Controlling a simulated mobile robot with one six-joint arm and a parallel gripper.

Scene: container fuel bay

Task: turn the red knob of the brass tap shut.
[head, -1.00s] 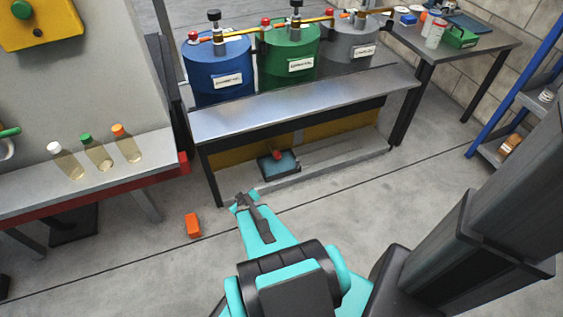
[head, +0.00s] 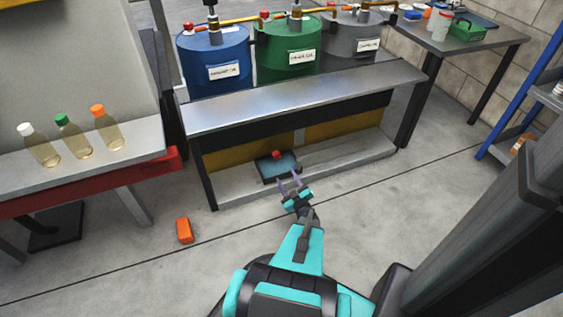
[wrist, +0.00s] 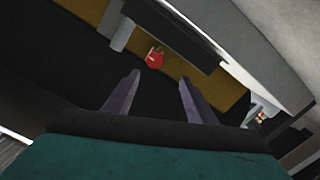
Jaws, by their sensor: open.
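A red knob (head: 277,154) shows low under the steel bench, above a dark drip tray (head: 267,178). The brass body of its tap is not clear in the head view. My gripper (head: 289,182) is open and empty at the near edge of the tray, with its fingers pointing toward the knob. In the wrist view the red knob (wrist: 154,60) lies ahead of my gripper (wrist: 160,77), seen between the two spread fingertips and a little beyond them. The fingers look apart from the knob.
The bench (head: 290,98) overhangs the knob, and a low ledge (head: 345,162) runs beneath it. Blue (head: 213,60), green (head: 287,48) and grey (head: 350,38) drums stand on top. An orange block (head: 184,230) lies on the floor to the left. The floor in front is clear.

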